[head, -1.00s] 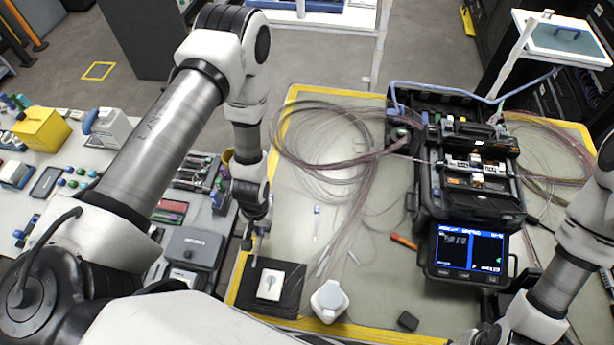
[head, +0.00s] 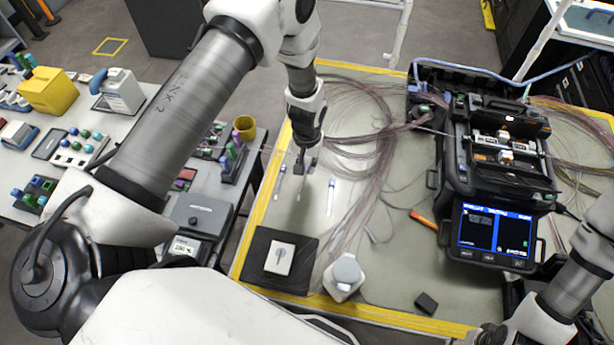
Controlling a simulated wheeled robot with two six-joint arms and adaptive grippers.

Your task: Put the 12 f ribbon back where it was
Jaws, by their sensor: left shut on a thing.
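My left gripper (head: 303,165) is shut above the left part of the mat, near the yellow edge line. What it holds is too small to make out clearly; it looks like the thin 12 f ribbon. Close below and left of it a short pale strip (head: 280,180) shows, and a slim white-and-blue piece (head: 331,197) lies to its right. Coils of thin pinkish fibre (head: 375,165) spread over the mat behind and right of the gripper. My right gripper (head: 487,335) is only partly in view at the bottom edge, and its jaws cannot be made out.
The black splicer (head: 500,160) with its lit screen (head: 494,232) stands right. A black pad (head: 262,285) with a white block (head: 280,259), a white-capped bottle (head: 344,277), an orange tool (head: 423,219) and a small dark block (head: 426,302) lie nearer. A crowded side table (head: 90,195) stands left.

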